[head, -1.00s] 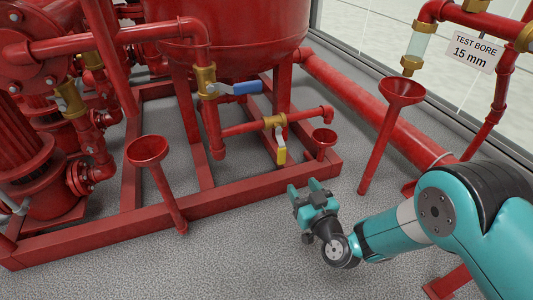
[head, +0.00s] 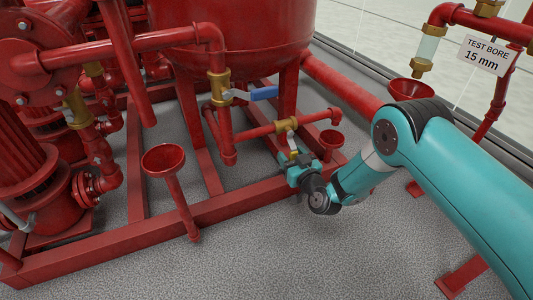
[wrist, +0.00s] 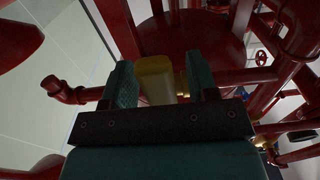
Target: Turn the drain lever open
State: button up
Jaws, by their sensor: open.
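The drain lever is a yellow-handled lever hanging down from a brass valve (head: 287,126) on the low red pipe in the head view. In the wrist view the yellow lever (wrist: 155,78) stands between my two open fingers (wrist: 160,84), with one finger on each side. The lever looks nearer the left finger, and a gap shows to the right finger. I cannot tell whether either finger touches it.
A blue-handled lever (head: 264,93) sits on another brass valve above and to the left. A taller funnel (head: 163,160) stands to the left. A red frame rail (head: 225,203) runs below.

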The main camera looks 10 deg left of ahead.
jog(key=shift+w+a, duration=0.1)
jog(key=shift+w, duration=0.2)
grip_shut()
jog(key=shift+a, duration=0.1)
